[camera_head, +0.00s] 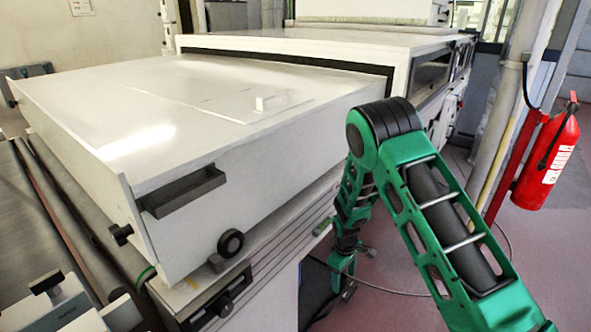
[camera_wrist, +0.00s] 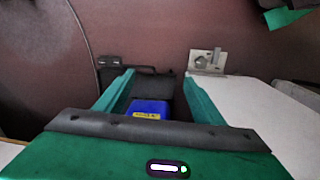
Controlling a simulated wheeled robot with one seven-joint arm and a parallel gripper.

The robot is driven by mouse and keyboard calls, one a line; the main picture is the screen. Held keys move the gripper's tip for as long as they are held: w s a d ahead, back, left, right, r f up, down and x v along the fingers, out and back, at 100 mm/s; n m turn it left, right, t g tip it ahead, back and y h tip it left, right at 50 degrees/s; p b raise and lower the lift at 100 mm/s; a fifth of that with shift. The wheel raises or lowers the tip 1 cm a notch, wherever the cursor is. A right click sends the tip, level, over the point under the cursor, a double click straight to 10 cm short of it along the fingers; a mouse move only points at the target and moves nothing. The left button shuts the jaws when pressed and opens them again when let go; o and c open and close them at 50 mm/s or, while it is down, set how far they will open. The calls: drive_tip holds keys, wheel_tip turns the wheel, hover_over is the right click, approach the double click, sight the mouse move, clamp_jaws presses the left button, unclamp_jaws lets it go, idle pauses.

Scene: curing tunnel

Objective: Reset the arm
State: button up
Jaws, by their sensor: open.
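My arm is green with black joints. It rises from the lower right in the head view, bends at a high elbow and hangs down beside the white machine. My gripper (camera_head: 341,278) is low, just right of the machine's front corner, and partly hard to make out there. In the wrist view my gripper (camera_wrist: 160,76) has its two green fingers spread apart, with nothing seen held. A blue block with a yellow label (camera_wrist: 148,108) shows between the fingers, lower in the picture; I cannot tell how far beyond them it is.
The white machine (camera_head: 155,215), with a dark handle and a black knob, fills the left and middle. A red fire extinguisher (camera_head: 546,160) hangs at the right by a pole. The reddish floor (camera_head: 395,310) is open apart from a thin cable. A metal bracket (camera_wrist: 207,61) sits near the fingers.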

drive_tip(key=s+d+r+m, duration=0.5)
drive_tip(key=d+r, duration=0.4)
drive_tip(key=r, duration=0.5)
drive_tip(key=s+d+r+m, duration=0.3)
drive_tip(key=s+d+r, duration=0.3)
drive_tip(key=d+r, duration=0.5)
drive_tip(key=s+d+r+m, duration=0.1)
drive_tip(key=s+r, duration=0.3)
drive_tip(key=s, duration=0.5)
drive_tip(key=s+d+r+m, duration=0.1)
drive_tip(key=s+r+m, duration=0.3)
drive_tip(key=s, duration=0.5)
drive_tip(key=s+d+r+m+y, duration=0.1)
drive_tip(key=s+r, duration=0.4)
drive_tip(key=s, duration=0.5)
drive_tip(key=shift+d+r+m, duration=0.35)
drive_tip(key=shift+d+m, duration=0.15)
drive_tip(key=shift+m, duration=0.4)
drive_tip(key=shift+s, duration=0.1)
drive_tip(key=shift+w+f+g, duration=0.25)
drive_tip(key=shift+w+g, duration=0.05)
drive_tip(key=shift+w, duration=0.3)
